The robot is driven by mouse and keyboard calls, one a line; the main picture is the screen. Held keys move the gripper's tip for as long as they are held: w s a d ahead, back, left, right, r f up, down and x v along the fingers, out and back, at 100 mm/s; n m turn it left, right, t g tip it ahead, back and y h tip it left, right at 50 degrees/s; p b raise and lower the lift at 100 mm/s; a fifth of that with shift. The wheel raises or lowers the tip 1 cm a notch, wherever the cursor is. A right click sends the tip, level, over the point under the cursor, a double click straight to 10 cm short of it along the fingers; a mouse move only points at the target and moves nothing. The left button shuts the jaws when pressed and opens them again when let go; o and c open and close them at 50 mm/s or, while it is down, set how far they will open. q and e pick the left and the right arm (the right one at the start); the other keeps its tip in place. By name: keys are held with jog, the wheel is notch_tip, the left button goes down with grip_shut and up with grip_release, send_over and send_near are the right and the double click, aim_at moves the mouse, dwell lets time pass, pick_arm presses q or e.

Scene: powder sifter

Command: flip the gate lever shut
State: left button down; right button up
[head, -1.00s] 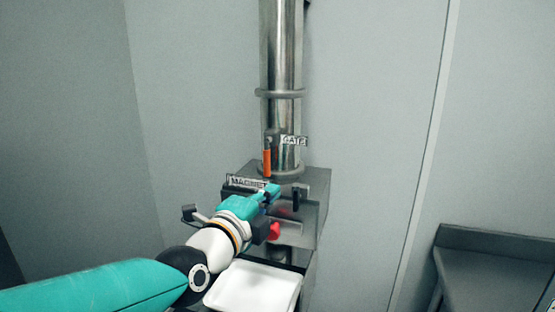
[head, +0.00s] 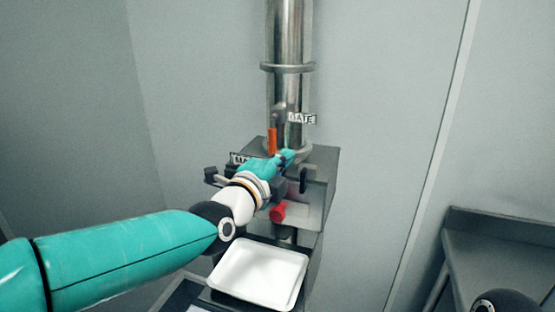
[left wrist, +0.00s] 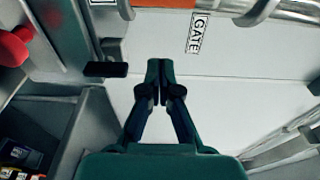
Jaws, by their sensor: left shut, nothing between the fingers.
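The gate lever (head: 272,141) has an orange handle and hangs downward at the left front of the steel pipe, beside the GATE label (head: 302,119). Its orange part also shows at the top edge of the left wrist view (left wrist: 168,4). My left gripper (head: 289,156) is shut and empty. In the head view its tips are just right of the handle's lower end. In the left wrist view the closed fingertips (left wrist: 160,66) sit apart from the orange part, below the label. My right gripper is not in view.
The pipe (head: 288,38) rises from a grey sifter housing (head: 322,160). A red knob (head: 277,212) and a black handle (head: 304,180) are on its front. A white tray (head: 258,270) lies below. A grey bench (head: 500,235) stands at right.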

aim_at(273, 142)
pick_arm(q)
jog(key=w+a+p, duration=0.1)
jog(key=w+p, duration=0.1)
jog(key=w, duration=0.4)
jog(key=shift+w+p, duration=0.15)
jog(key=shift+p, duration=0.25)
jog(key=shift+a, duration=0.1)
jog(key=shift+a+f+m+b, duration=0.1)
jog(key=shift+m+b, duration=0.2)
jog(key=shift+b, duration=0.15)
